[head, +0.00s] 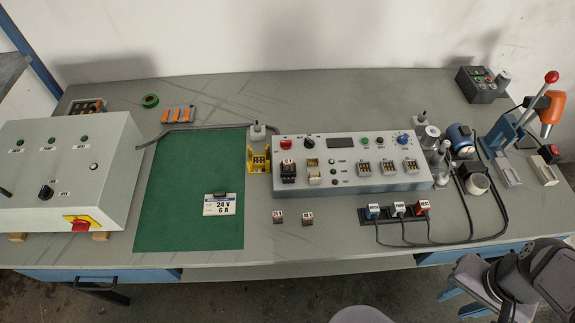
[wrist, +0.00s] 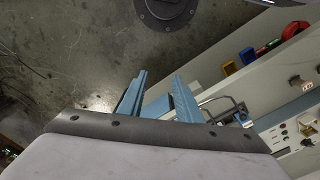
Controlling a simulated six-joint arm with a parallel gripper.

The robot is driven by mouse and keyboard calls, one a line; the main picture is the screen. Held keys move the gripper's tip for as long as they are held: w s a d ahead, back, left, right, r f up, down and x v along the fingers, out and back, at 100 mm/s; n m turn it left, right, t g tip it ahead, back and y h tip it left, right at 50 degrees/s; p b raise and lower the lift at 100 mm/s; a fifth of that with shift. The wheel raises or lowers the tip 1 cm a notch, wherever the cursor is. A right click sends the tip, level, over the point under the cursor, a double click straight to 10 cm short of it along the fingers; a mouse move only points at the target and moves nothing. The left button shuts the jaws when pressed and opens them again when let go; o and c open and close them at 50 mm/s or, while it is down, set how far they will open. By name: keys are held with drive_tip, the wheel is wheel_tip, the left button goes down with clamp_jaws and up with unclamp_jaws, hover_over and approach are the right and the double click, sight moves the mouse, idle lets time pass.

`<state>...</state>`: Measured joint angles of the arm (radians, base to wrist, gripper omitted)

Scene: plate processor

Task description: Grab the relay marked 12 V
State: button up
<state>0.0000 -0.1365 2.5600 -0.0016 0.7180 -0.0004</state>
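Two small relays with white labelled tops stand on the grey bench in the head view, a left one (head: 278,217) and a right one (head: 307,218). Their markings are too small to read. A black relay (head: 288,172) with a white label sits at the left of the grey test unit (head: 346,184). A card (head: 222,206) on the green mat reads 24 V 6 A. My gripper (head: 466,303) is at the lower right, off the bench's front edge and far from the relays. In the wrist view my gripper (wrist: 160,84) has its blue fingers apart with nothing between them.
A grey control box (head: 65,150) stands left of the green mat (head: 170,190). Three labelled plugs with cables (head: 398,209) lie in a black holder right of the relays. A blue press (head: 505,135) stands at the right. The bench in front of the relays is clear.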

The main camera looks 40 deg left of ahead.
drive_tip(key=o, duration=0.3)
idle(0.4)
